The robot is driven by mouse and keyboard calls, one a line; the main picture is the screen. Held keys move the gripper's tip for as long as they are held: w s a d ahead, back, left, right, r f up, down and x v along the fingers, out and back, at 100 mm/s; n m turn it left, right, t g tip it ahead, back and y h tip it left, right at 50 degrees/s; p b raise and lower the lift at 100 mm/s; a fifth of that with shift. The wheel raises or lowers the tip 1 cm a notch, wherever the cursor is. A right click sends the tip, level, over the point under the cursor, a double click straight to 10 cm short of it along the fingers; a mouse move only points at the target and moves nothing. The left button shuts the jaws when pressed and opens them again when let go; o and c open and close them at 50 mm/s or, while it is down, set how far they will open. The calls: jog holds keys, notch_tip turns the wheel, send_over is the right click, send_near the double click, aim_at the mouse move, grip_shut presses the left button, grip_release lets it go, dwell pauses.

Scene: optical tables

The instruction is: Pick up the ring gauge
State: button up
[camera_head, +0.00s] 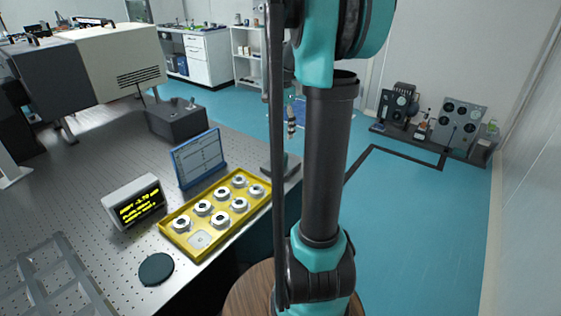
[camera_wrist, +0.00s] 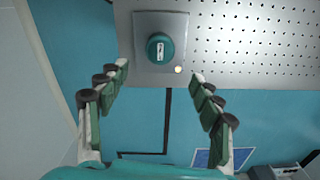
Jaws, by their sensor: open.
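A yellow tray (camera_head: 236,228) on the perforated optical table holds several metallic ring-shaped pieces with dark centres. They look like ring gauges, one of them a front ring (camera_head: 220,220); I cannot tell which is meant. A flat light square piece (camera_head: 200,239) lies in the tray's near corner. My gripper (camera_wrist: 160,70) is open in the wrist view, with nothing between its fingers. Ahead of its fingertips is a teal round knob (camera_wrist: 160,47) on a grey square plate (camera_wrist: 145,73) at the table's edge. No ring piece shows in the wrist view.
Beside the tray are a blue-framed screen (camera_head: 199,158), a small yellow-text display (camera_head: 133,202) and a dark round disc (camera_head: 156,269). A grey frame (camera_head: 48,275) is at lower left. A large instrument (camera_head: 115,60) stands behind. Teal floor (camera_head: 420,220) is open at right.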

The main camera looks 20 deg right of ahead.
jog(key=shift+o, duration=0.4)
jog(key=shift+r, duration=0.1)
jog(key=m+h, duration=0.1)
jog(key=m, duration=0.8)
send_near(281, 154)
jog(key=shift+g, duration=0.3)
jog(key=f, duration=0.5)
jog(key=shift+w, duration=0.3)
jog(key=shift+s+d+f, duration=0.1)
jog(key=shift+d+f, duration=0.05)
jog(key=shift+f, duration=0.8)
jog(key=shift+s+d+f, duration=0.1)
jog(key=shift+d+f, duration=0.05)
jog(key=shift+f, duration=0.75)
jog(key=shift+s+d+f, duration=0.1)
jog(key=shift+d+f, duration=0.05)
jog(key=shift+f, duration=0.8)
jog(key=c, duration=1.6)
